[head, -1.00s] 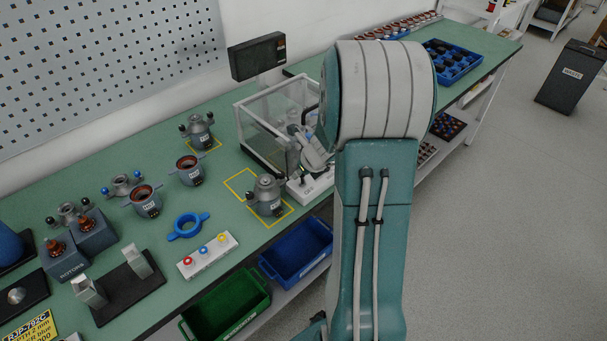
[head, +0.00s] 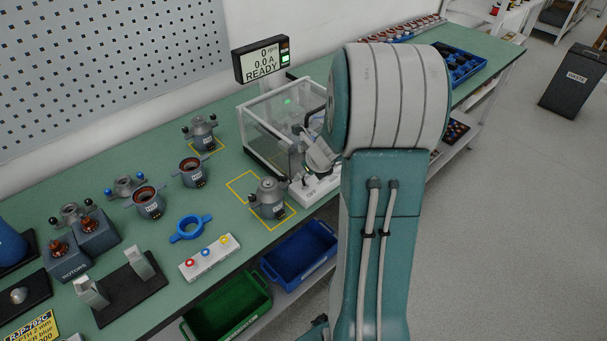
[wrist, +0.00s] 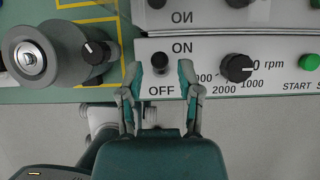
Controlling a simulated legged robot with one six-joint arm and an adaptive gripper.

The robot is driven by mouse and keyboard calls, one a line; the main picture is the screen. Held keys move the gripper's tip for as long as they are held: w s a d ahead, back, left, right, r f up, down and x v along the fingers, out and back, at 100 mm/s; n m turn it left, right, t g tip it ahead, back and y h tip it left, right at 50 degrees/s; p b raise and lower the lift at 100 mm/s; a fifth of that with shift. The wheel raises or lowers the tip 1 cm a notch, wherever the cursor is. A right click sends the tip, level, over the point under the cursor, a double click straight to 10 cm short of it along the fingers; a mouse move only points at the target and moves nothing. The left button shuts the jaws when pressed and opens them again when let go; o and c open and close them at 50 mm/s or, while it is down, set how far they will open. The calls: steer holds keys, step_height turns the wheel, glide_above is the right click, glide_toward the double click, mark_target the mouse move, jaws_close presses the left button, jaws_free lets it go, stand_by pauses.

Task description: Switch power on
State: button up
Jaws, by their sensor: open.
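The white control panel (wrist: 215,50) lies below my wrist camera, with ON printed above and OFF below a small dark switch (wrist: 160,62). The switch sits between the tips of my gripper (wrist: 158,75), which is open; I cannot tell whether either finger touches it. In the head view the panel (head: 318,190) stands at the bench's front edge, partly hidden by my arm. The display (head: 263,60) on the wall side is lit and reads 0 rpm, 0.0 A and READY. A green light glows inside the clear test box (head: 270,125).
A black rpm knob (wrist: 236,68) and a green START button (wrist: 309,62) are right of the switch. A grey motor housing (head: 269,198) stands in a yellow-marked area left of the panel. Blue (head: 270,271) and green (head: 212,322) bins sit below the bench edge.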

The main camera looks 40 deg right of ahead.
steer(key=shift+v, duration=2.25)
steer(key=s+a+r+n, duration=0.2)
steer(key=a+r+n, duration=0.3)
steer(key=a+n, duration=0.35)
steer(key=s+a+r+n, duration=0.3)
steer(key=a+r+n, duration=0.3)
steer(key=a+n, duration=0.25)
steer(key=s+a+r+n, duration=0.2)
steer(key=s+n, duration=0.4)
steer(key=n, duration=0.3)
steer(key=s+a+r+n, duration=0.2)
steer(key=s+a+n, duration=0.2)
steer(key=n, duration=0.5)
steer(key=shift+s+a+h, duration=0.3)
steer(key=shift+s+a, duration=0.1)
steer(key=shift+s, duration=0.5)
